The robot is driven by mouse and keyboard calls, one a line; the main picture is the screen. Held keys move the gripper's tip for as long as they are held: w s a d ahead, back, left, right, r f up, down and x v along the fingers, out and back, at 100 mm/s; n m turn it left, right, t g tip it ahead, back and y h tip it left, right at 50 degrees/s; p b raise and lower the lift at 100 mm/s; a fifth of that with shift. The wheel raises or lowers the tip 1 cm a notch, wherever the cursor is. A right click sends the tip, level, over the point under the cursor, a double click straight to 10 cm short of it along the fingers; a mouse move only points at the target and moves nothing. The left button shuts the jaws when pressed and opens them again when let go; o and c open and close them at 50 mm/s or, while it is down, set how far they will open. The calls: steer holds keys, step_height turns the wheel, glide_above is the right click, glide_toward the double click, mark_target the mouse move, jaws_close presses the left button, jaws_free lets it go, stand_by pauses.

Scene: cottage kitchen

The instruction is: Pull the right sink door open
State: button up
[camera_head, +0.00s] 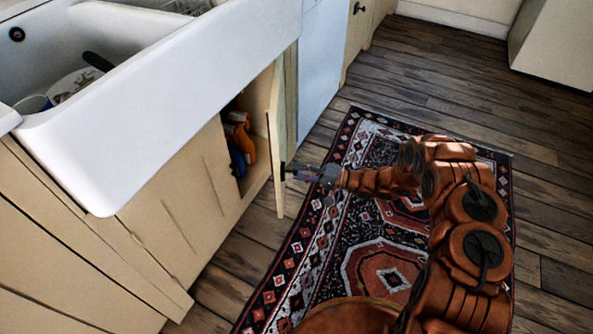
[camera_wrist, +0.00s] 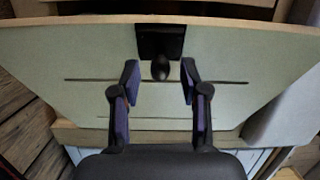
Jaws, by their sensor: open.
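The right sink door (camera_head: 276,130) stands ajar below the white sink and shows nearly edge-on in the head view. My gripper (camera_head: 294,172) is at its outer face, by the small dark knob (camera_head: 282,171). In the wrist view, the door's pale panel (camera_wrist: 90,60) fills much of the picture, with the black knob (camera_wrist: 161,68) on a dark square plate near its edge. My gripper (camera_wrist: 160,82) is open, one finger on each side of the knob. Gaps show between the fingers and the knob.
The white sink (camera_head: 190,75) overhangs the cabinet. Orange and blue bottles (camera_head: 241,140) stand inside the opening. The left sink door (camera_head: 175,215) is closed. A patterned rug (camera_head: 385,275) lies on the wooden floor (camera_head: 460,75), which is clear toward the back.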

steer(key=v, duration=1)
steer(key=shift+d, duration=0.1)
steer(key=shift+c, duration=0.3)
